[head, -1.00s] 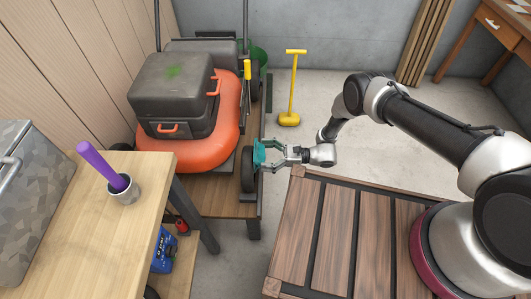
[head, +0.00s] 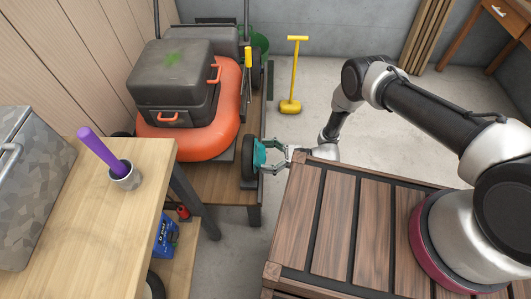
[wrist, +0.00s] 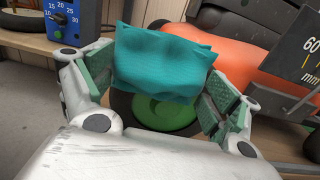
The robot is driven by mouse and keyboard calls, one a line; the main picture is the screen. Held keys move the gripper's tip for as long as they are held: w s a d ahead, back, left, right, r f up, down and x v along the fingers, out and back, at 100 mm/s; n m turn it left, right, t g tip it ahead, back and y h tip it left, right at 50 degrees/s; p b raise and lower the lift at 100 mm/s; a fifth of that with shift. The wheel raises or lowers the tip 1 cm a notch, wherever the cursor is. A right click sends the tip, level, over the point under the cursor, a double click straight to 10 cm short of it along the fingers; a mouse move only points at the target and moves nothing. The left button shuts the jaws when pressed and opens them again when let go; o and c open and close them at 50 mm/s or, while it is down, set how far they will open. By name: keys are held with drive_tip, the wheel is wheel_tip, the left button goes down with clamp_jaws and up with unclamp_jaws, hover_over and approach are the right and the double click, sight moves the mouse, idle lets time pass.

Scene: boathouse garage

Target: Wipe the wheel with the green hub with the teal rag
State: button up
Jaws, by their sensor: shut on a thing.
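My gripper (head: 272,157) is shut on the teal rag (head: 259,155) and holds it against or very close to the outer side of a dark wheel (head: 248,160) on the orange mower. In the wrist view the teal rag (wrist: 162,62) spans between the fingers of my gripper (wrist: 160,90). Below it shows the wheel's green hub (wrist: 165,114), with the dark tyre around it. The rag hides the upper part of the wheel. I cannot tell for sure whether rag and wheel touch.
The orange mower (head: 225,128) with a dark box stands on a wooden bench (head: 215,184). A slatted wooden crate (head: 335,215) stands in front, below my arm. A yellow mallet (head: 292,80) stands on the floor behind. A table (head: 130,215) with a purple-handled tool (head: 102,151) is at left.

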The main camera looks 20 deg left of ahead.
drive_tip(key=v, duration=0.6)
idle(0.4)
drive_tip(key=shift+w, duration=0.1)
drive_tip(key=v, duration=0.3)
idle(0.7)
drive_tip(key=s+x, duration=0.1)
drive_tip(key=x, duration=0.6)
drive_tip(key=shift+x, duration=0.9)
idle(0.9)
